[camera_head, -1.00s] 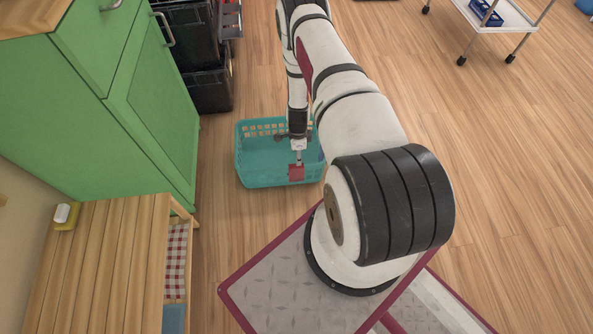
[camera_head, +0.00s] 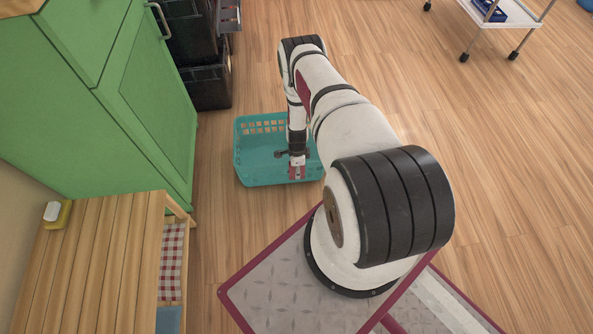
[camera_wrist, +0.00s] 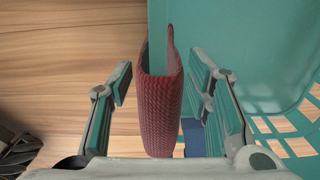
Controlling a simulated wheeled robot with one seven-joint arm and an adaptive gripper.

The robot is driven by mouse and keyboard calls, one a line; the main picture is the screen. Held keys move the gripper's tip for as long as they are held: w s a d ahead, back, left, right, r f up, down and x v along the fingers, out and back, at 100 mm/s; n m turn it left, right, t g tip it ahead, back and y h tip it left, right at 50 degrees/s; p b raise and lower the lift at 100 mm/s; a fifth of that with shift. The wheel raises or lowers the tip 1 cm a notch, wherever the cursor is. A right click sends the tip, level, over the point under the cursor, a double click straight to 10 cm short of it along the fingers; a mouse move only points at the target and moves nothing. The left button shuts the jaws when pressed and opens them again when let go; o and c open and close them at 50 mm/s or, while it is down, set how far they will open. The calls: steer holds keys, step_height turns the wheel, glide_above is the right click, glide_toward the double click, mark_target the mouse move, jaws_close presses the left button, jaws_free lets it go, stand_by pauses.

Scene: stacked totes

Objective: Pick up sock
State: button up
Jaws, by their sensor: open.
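The sock is a red knitted piece (camera_wrist: 160,110) folded over the rim of a teal basket (camera_wrist: 275,50). In the wrist view my gripper (camera_wrist: 160,95) is open, with one finger on each side of the sock. A gap shows on the left; the right finger is closer to the sock. In the head view the basket (camera_head: 250,175) stands on the floor. My gripper (camera_head: 297,176) is at its near rim and partly covers the sock.
A blue item (camera_wrist: 193,138) shows beside the sock in the wrist view. A green cabinet (camera_head: 140,110) and black crates (camera_head: 205,88) stand left of the basket. A wooden bench (camera_head: 95,260) is at the lower left. The floor on the right is clear up to a white cart (camera_head: 490,22).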

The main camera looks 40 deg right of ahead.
step_height(320, 180, down, 3)
steer(key=shift+r+b, duration=0.15)
steer(key=shift+b, duration=0.25)
steer(key=shift+r, duration=0.1)
steer(key=shift+c, duration=0.2)
steer(key=c, duration=1)
steer(key=shift+r, duration=0.1)
